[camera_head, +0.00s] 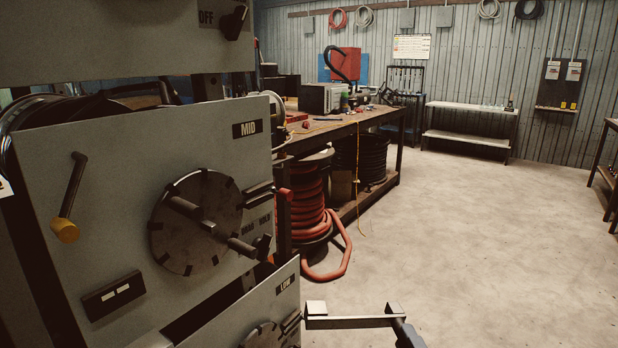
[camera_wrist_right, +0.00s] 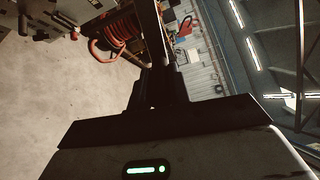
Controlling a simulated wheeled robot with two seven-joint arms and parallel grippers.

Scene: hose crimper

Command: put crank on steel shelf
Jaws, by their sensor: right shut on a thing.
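The crank (camera_head: 350,322) is at the bottom right of the head view. It shows as a flat steel arm with a block at its left end and a dark part at its right end. My right gripper (camera_wrist_right: 154,75) is shut on the crank, which runs up from the fingertips as a dark bar in the wrist view. In the head view the hold itself is mostly below the frame edge. A pale steel shelf (camera_head: 465,138) with two levels stands far off against the back wall. A few small items are on its top. My left gripper is not in view.
A grey reel rack with a MID panel (camera_head: 110,240), a slotted disc (camera_head: 190,235) and a yellow-knobbed lever (camera_head: 68,222) fills the near left. A workbench (camera_head: 340,130) stands behind it, with red hose (camera_head: 310,215) beside it. The concrete floor (camera_head: 480,240) is clear toward the shelf.

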